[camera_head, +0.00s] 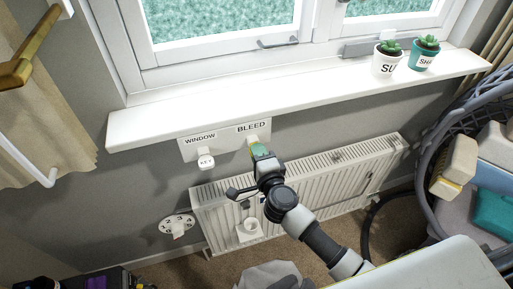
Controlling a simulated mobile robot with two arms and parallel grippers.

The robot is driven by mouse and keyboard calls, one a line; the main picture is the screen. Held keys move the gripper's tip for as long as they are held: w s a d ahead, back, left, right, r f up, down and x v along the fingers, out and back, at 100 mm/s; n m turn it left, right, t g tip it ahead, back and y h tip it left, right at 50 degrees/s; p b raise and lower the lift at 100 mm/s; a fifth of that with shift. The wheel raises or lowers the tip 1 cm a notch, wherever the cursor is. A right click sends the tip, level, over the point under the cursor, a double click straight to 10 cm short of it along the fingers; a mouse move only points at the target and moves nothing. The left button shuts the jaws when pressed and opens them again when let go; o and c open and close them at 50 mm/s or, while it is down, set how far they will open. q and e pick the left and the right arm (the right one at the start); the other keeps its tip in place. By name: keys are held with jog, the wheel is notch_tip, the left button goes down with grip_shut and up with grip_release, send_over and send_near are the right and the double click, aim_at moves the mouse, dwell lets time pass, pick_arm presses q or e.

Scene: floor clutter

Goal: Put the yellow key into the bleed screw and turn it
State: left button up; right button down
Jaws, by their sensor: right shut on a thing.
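My right gripper (260,154) comes up from the lower right and is shut at the white label board (227,140), just below the word BLEED. A small pale yellow piece (254,141), which looks like the yellow key, shows at its fingertips, right against the board. The fingers hide most of it, and I cannot tell whether it still hangs on the board. The white radiator (330,180) is below the board, partly hidden by my right arm. I cannot make out the bleed screw. My left gripper is not in view.
A white tag marked KEY (206,162) hangs under the word WINDOW. The windowsill (300,92) juts out above, with two potted plants at its right. A numbered dial (178,225) is left of the radiator. A grey round basket (430,150) stands at right.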

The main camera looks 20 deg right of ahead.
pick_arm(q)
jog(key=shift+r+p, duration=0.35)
pick_arm(e)
jog(key=shift+s, duration=0.7)
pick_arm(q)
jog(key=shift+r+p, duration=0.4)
pick_arm(e)
jog(key=shift+s+d, duration=0.1)
jog(key=shift+s, duration=1.3)
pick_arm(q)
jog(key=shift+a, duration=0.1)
